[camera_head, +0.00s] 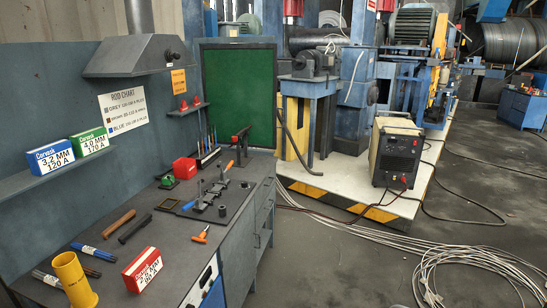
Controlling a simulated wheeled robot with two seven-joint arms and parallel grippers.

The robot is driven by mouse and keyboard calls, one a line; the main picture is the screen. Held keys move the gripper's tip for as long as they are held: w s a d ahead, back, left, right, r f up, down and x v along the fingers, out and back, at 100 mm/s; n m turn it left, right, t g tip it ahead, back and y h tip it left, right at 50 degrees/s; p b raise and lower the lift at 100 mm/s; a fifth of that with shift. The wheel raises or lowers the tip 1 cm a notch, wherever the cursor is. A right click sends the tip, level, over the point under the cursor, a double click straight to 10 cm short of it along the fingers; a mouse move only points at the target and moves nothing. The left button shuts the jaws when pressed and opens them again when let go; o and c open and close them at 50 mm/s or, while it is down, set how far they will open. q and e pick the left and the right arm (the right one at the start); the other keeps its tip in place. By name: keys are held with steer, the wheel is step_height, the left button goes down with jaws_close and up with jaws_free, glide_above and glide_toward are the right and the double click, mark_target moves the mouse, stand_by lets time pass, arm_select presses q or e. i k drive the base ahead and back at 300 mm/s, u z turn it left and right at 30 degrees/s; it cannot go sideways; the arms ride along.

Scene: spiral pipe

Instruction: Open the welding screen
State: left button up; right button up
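The welding screen (239,98) looks to be the flat green panel in a blue-grey frame. It stands upright behind the far end of the workbench, in the middle-left of the head view. Its lower part is partly hidden by the bench and the things on it. From this single view I cannot tell how far it is swung or folded. Neither of my grippers shows in the head view.
A workbench (190,222) with tools, a yellow cup (75,280) and a red-white box (142,270) fills the lower left. A welding machine (396,155) stands on a platform (340,184) at right. Cables (470,258) lie on the floor.

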mark_target(239, 80)
steer(key=z, duration=0.9)
steer(key=i, duration=3.7)
steer(key=u, duration=1.65)
steer(key=i, duration=0.85)
steer(key=u, duration=0.8)
